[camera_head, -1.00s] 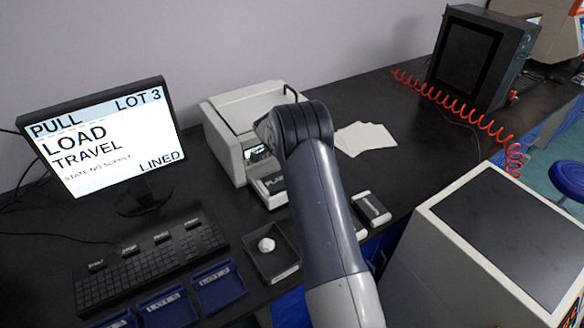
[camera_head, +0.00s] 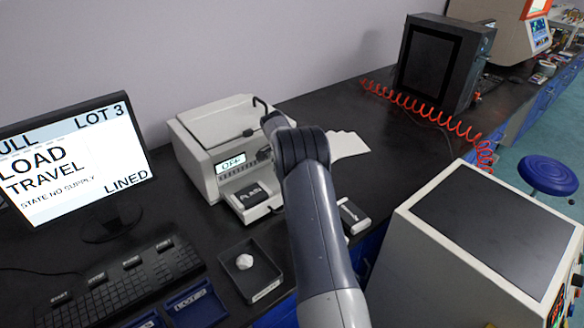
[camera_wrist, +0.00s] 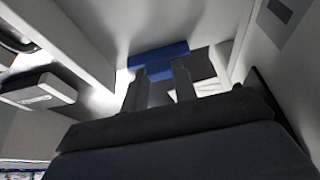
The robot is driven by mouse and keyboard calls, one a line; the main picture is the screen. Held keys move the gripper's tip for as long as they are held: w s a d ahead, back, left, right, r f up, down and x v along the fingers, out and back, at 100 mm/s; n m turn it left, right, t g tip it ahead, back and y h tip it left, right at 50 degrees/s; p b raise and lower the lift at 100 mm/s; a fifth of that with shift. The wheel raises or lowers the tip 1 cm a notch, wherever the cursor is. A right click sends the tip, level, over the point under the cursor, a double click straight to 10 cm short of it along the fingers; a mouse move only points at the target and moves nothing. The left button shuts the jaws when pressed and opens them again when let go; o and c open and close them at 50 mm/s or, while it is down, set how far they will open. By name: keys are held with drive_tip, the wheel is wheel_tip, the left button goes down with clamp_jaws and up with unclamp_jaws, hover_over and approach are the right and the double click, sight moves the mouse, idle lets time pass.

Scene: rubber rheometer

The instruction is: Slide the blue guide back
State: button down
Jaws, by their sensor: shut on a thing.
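The blue guide (camera_wrist: 158,55) shows in the wrist view as a blue bar inside a pale housing, at the tips of my gripper (camera_wrist: 160,68). The two grey fingers stand apart with their tips against the bar, shut on it. A dark grey block lies just right of the bar. In the head view the rheometer (camera_head: 200,138) is a pale box with a display reading OFF. My arm reaches to its right side, and my gripper and the guide are hidden there.
A monitor (camera_head: 60,165) and keyboard (camera_head: 120,280) stand at left. A black tray (camera_head: 262,283) with a white lump lies in front of the rheometer. White sheets (camera_head: 348,146) lie right of my arm. A pale cabinet (camera_head: 405,240) stands at front right.

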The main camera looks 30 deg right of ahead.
drive_tip(key=c, duration=1.1)
unclamp_jaws()
drive_tip(key=shift+d, duration=0.25)
drive_tip(key=b+v, duration=0.1)
drive_tip(key=v, duration=0.9)
drive_tip(key=shift+a+r, duration=0.2)
drive_tip(key=shift+r, duration=0.2)
drive_tip(key=p+x, duration=0.1)
drive_tip(key=x, duration=1)
drive_tip(key=shift+s+a, duration=0.1)
drive_tip(key=shift+a, duration=0.45)
drive_tip(key=shift+s+a, duration=0.1)
drive_tip(key=shift+a, duration=0.3)
